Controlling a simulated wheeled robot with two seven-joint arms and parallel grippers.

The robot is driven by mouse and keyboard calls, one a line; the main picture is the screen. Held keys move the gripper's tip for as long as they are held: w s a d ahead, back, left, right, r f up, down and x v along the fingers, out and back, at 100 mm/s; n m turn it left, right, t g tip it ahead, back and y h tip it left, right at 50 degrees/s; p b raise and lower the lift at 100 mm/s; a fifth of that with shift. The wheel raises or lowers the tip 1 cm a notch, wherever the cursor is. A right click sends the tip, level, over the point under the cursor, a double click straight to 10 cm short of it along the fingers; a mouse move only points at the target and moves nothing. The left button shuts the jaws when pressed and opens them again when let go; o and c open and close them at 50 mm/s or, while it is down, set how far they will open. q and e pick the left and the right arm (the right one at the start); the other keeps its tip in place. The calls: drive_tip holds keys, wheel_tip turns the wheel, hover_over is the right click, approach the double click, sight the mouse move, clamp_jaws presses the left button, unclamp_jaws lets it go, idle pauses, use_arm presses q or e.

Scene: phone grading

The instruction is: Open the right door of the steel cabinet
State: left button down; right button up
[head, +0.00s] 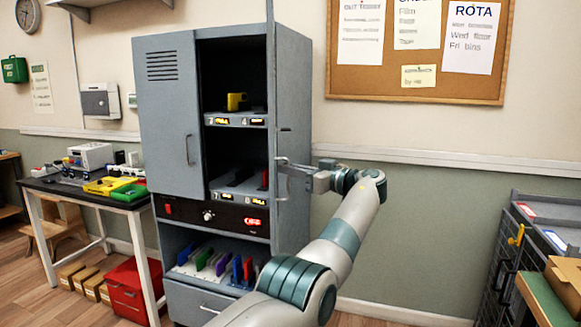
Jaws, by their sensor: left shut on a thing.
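The grey steel cabinet (165,120) stands against the wall left of centre. Its left door (172,150) is shut and has a bar handle. The right door (293,95) is swung wide open, seen at a steep angle with its edge towards me, and the right half of the interior shows. My left gripper (284,165) is shut at the door's outer face, on the handle, which is mostly hidden by the fingers. My left arm reaches up to it from the bottom of the picture. My right gripper is not in view.
Open shelves hold a yellow item (236,101) and dark slots. Below are a control strip (212,214) and a rack of coloured items (215,262). A worktable (100,197) stands left, a red box (128,290) under it. A dark rack (500,265) stands right.

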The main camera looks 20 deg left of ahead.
use_arm(q)
drive_tip(key=shift+w+f, duration=0.15)
drive_tip(key=shift+f, duration=0.05)
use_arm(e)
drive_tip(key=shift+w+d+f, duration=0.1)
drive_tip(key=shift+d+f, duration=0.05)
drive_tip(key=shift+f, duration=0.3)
